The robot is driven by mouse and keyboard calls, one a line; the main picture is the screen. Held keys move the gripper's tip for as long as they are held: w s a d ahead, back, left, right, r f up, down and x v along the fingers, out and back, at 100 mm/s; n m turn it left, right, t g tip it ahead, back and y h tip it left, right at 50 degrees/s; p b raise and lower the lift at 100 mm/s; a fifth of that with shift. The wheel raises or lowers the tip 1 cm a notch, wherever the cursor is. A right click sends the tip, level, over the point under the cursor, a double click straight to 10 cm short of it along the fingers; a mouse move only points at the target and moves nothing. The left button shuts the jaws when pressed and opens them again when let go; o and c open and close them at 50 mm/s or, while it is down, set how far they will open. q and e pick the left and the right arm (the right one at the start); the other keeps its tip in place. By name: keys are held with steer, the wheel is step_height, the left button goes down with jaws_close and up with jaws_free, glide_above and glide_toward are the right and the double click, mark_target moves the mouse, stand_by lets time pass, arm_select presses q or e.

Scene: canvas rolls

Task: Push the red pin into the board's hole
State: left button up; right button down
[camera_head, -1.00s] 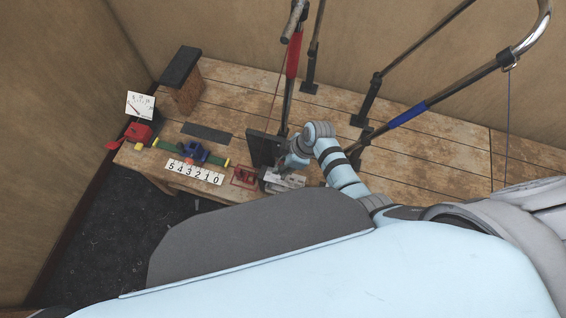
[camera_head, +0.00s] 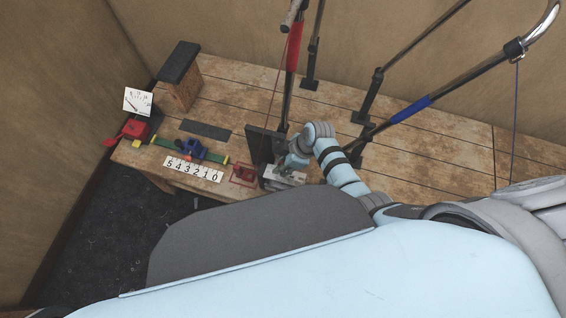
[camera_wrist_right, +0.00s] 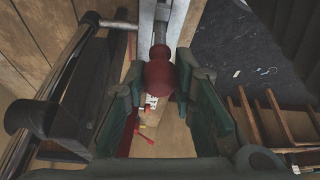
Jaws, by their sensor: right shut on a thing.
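The red pin (camera_wrist_right: 159,72) shows in the right wrist view as a round red knob on a short stem. The stem points at a pale metal strip (camera_wrist_right: 178,22) at the top of that view. My right gripper (camera_wrist_right: 160,80) has its green-padded fingers on both sides of the knob and is shut on it. In the head view my right gripper (camera_head: 292,163) is low beside an upright dark board (camera_head: 262,146) and over a grey metal block (camera_head: 284,176). The pin is too small to tell there. I cannot make out the hole or how deep the pin sits. My left gripper is out of view.
On the wooden table (camera_head: 240,98) a red frame (camera_head: 243,174), a number strip (camera_head: 193,169), a blue slider (camera_head: 195,150) and a dial card (camera_head: 138,101) lie left of the gripper. Posts with a red sleeve (camera_head: 294,52) and a blue sleeve (camera_head: 410,111) stand behind.

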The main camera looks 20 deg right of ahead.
steer(key=shift+f+b, duration=1.7)
steer(key=shift+f, duration=0.45)
steer(key=c, duration=1.3)
jaws_free()
steer(key=v, duration=1.2)
